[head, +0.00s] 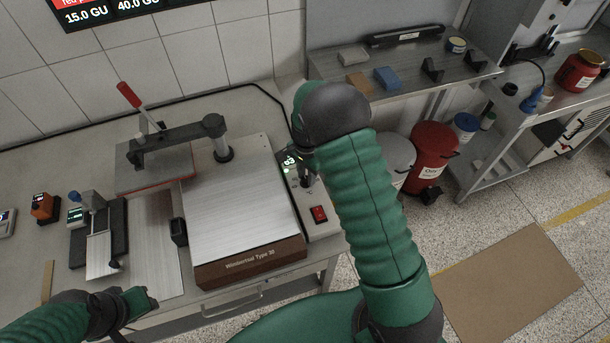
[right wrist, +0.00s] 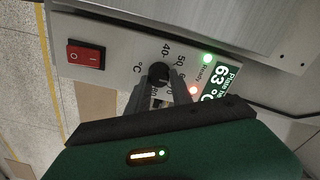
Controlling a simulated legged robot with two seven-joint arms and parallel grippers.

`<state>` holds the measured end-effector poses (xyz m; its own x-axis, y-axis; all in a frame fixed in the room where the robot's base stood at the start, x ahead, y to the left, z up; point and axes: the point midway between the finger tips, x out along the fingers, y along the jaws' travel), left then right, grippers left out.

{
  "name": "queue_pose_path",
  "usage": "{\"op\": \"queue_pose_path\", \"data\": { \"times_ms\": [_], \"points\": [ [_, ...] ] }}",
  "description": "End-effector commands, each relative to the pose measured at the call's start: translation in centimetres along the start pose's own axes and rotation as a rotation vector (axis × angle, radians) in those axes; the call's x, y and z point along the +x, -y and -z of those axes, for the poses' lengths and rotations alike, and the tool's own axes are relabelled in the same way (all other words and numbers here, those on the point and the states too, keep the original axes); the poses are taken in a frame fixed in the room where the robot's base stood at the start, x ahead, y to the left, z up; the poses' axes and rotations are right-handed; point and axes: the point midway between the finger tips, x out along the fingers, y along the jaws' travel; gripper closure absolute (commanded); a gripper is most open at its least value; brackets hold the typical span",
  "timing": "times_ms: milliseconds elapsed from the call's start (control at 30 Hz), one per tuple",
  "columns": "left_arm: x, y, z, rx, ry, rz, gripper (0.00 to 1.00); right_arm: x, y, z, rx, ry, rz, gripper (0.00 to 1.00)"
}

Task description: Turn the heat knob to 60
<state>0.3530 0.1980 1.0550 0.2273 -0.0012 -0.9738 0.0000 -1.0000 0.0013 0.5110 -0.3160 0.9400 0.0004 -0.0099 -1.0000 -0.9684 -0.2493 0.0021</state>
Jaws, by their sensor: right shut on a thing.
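The heat knob (right wrist: 158,72) is black and round, on a light control panel (right wrist: 120,68) with a printed scale showing 40 and 50; the higher marks are partly covered. My right gripper (right wrist: 158,88) is shut on the knob, one finger on each side. The knob's exact pointer direction is hard to tell. The plate display (right wrist: 218,82) reads 63 °C. In the head view my right gripper (head: 305,180) is over the panel beside the press, mostly hidden by my arm. My left gripper (head: 135,312) is open and empty at the lower left, before the bench.
A red rocker switch (head: 318,214) is on the same panel, close to the knob. The press (head: 240,200) with its red-handled lever (head: 128,95) stands left of the panel. Small devices (head: 45,207) stand farther left. Shelving with blocks and red containers (head: 435,145) is at the right.

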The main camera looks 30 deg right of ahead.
Motion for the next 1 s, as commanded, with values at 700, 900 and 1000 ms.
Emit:
{"op": "queue_pose_path", "data": {
  "times_ms": [700, 900, 1000],
  "points": [
    [-0.19, 0.0, 0.04, 0.0, 0.0, 0.0, 0.64, 0.05, 0.03, -0.88, -0.301, 0.014, -0.002, 0.67],
    [-0.2, 0.0, 0.04, 0.0, 0.0, 0.0, 0.64, 0.0, 0.06, -0.66, -0.299, 0.012, 0.0, 0.52],
    [-0.2, 0.0, 0.05, 0.0, 0.0, 0.0, 0.64, 0.0, 0.08, -0.6, -0.299, 0.011, 0.001, 0.52]
  ]
}}
